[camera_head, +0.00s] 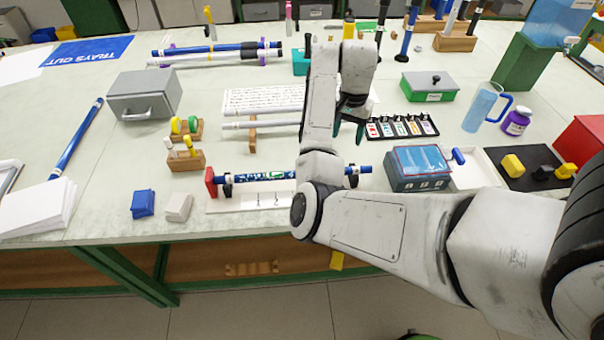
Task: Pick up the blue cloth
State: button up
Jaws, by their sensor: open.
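The blue cloth (143,204) looks like a small folded block. It lies near the front edge of the table, left of centre, just left of a pale grey folded cloth (178,207). My gripper (348,132) is open, with dark green fingers pointing down, near the middle of the table. It is far to the right of the blue cloth and farther back. My arm partly hides the gripper and the things behind it. I see nothing between the fingers, though the space there is only partly visible.
A stack of white paper (40,208) lies left of the cloth. A rod holder with a red end (211,182) stands to its right, and a wooden block with a yellow knob (187,160) behind. A blue rod (76,138) lies at the left. Table around the cloth is mostly clear.

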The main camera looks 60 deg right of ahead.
aim_at(142, 203)
jog(key=i+u, duration=0.25)
jog(key=i, duration=0.2)
jog(key=i+l+u, duration=0.3)
jog(key=i+j, duration=0.1)
